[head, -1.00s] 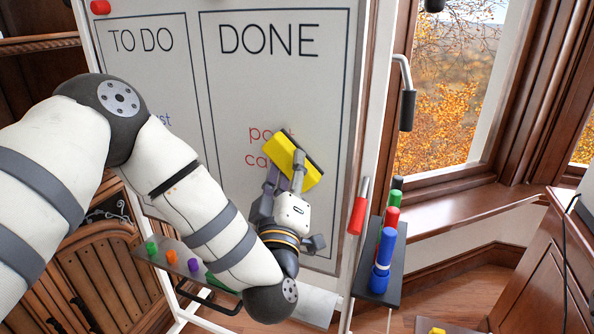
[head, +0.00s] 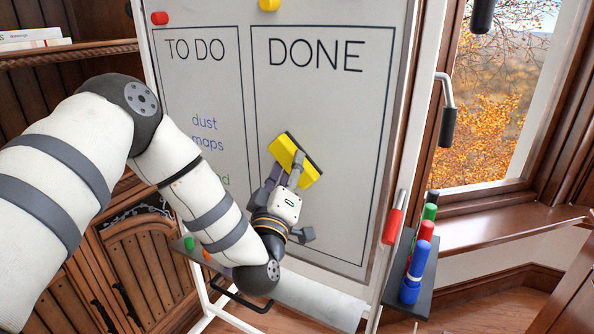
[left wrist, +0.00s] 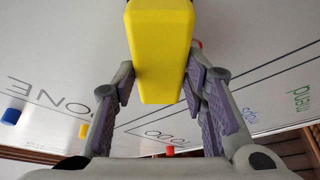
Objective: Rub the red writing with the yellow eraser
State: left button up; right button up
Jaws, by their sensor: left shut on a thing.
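The yellow eraser (head: 283,152) is tilted, with its dark pad side toward the DONE column of the whiteboard (head: 345,110). My left gripper (head: 286,172) is shut on it; the left wrist view also shows the eraser (left wrist: 160,50) between the purple-padded fingers (left wrist: 160,95). The eraser looks to be at the board's surface, but exact contact is hard to tell. No red writing is visible in the DONE column around it; the patch behind the eraser and gripper is hidden. My right gripper is not in view.
Blue writing (head: 205,132) stands under TO DO, with green writing partly behind my arm. A marker shelf (head: 424,295) with several markers stands at the right of the board, near a window (head: 490,100). A red magnet (head: 160,18) is at the board's top left.

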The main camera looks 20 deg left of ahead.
pick_arm(q)
jog(key=a, duration=0.2)
jog(key=a+r, duration=0.1)
jog(key=a, duration=0.1)
jog(key=a+r, duration=0.1)
jog(key=a, duration=0.1)
jog(key=shift+w+a+r, duration=0.1)
jog(key=shift+w+a, duration=0.15)
jog(key=shift+s+d, duration=0.2)
jog(key=shift+d, duration=3)
jog(key=shift+s+d, duration=0.25)
jog(key=shift+d, duration=2.95)
jog(key=shift+s+d, duration=0.2)
jog(key=shift+d, duration=3)
jog(key=shift+w+a, duration=0.2)
jog(key=shift+a, duration=3)
jog(key=shift+w+a, duration=0.25)
jog(key=shift+a, duration=3)
jog(key=shift+w+a, duration=0.2)
jog(key=shift+a, duration=3)
jog(key=s, duration=0.6)
jog(key=shift+a, duration=0.15)
jog(key=shift+s+a, duration=0.15)
jog(key=shift+s, duration=1.35)
